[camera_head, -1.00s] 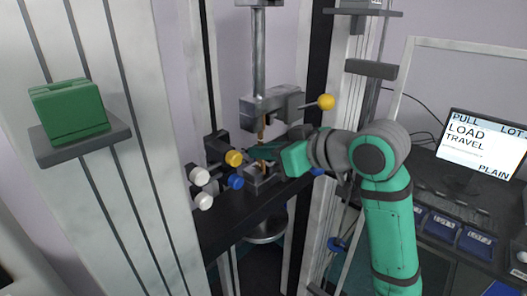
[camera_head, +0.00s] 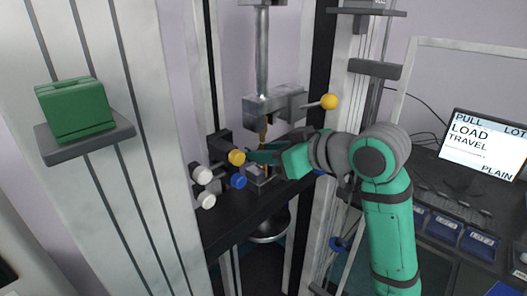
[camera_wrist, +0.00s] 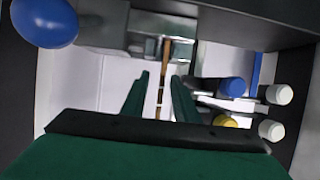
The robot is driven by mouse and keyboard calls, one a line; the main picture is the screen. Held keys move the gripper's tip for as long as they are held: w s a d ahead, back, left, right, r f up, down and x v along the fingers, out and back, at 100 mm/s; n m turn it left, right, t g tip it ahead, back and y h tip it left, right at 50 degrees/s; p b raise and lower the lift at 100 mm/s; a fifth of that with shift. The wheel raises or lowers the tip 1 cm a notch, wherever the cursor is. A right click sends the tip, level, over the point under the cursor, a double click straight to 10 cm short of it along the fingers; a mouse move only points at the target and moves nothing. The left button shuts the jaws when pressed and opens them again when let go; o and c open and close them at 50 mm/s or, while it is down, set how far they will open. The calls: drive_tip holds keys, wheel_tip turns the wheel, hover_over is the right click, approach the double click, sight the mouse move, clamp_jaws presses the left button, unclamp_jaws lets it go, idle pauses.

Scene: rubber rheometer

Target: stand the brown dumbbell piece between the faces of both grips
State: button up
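The brown dumbbell piece (camera_head: 263,133) stands nearly upright below the upper grip (camera_head: 273,107), above the lower grip (camera_head: 260,177). In the wrist view the brown piece (camera_wrist: 164,65) is a thin strip, with one end meeting a grey metal block. My gripper (camera_head: 254,155) is at the piece from the right in the head view. In the wrist view its green fingers (camera_wrist: 161,76) stand apart on either side of the strip, with gaps visible. My fingers partly hide the piece's lower part in the head view, so its seat in the lower grip cannot be told.
Yellow (camera_head: 237,157), blue (camera_head: 238,181) and white (camera_head: 202,174) knobs stick out left of the lower grip. A yellow ball handle (camera_head: 329,102) is right of the upper grip. Frame columns flank the grips closely. A green box (camera_head: 76,108) sits on a left shelf; a screen (camera_head: 484,144) is at right.

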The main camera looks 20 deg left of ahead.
drive_tip(key=v, duration=1)
drive_tip(key=shift+d+r, duration=0.15)
drive_tip(key=shift+d, duration=0.2)
drive_tip(key=shift+s, duration=0.15)
